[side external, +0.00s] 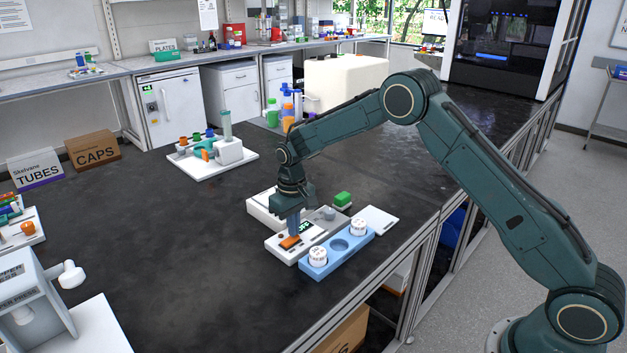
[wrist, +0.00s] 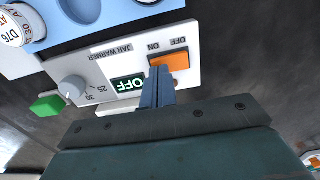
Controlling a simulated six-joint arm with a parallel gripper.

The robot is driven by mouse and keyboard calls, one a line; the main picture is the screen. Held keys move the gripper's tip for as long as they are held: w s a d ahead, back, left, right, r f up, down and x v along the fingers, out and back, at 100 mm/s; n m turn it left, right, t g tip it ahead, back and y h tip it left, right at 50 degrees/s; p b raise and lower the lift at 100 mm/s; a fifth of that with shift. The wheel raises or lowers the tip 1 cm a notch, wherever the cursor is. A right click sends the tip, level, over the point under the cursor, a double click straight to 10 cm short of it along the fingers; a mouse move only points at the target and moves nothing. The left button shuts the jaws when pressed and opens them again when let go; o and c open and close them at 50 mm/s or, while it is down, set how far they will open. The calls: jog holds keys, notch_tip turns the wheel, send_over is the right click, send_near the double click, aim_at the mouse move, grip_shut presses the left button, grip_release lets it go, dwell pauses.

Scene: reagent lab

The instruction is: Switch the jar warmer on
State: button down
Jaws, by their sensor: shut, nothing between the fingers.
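The jar warmer (side external: 276,247) is a white-topped box with an orange rocker switch (wrist: 170,61), a grey dial (wrist: 73,88) and a small display (wrist: 128,84) that reads OFF. The labels ON and OFF stand beside the switch. The switch also shows in the side view (side external: 290,242). My gripper (wrist: 157,74) is shut and empty, pointing down at the warmer. Its fingertips are at the edge of the switch, by the ON-side half. I cannot tell whether they touch it. In the side view my gripper (side external: 294,234) hides part of the panel.
A blue jar rack (side external: 338,250) with two white-lidded jars (side external: 318,257) and an empty well stands alongside the warmer. A green block (side external: 342,199) and a white plate (side external: 379,220) are near the dial end.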

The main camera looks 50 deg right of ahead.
jog(key=shift+f, duration=0.35)
dwell(0.3)
jog(key=shift+r, duration=3.5)
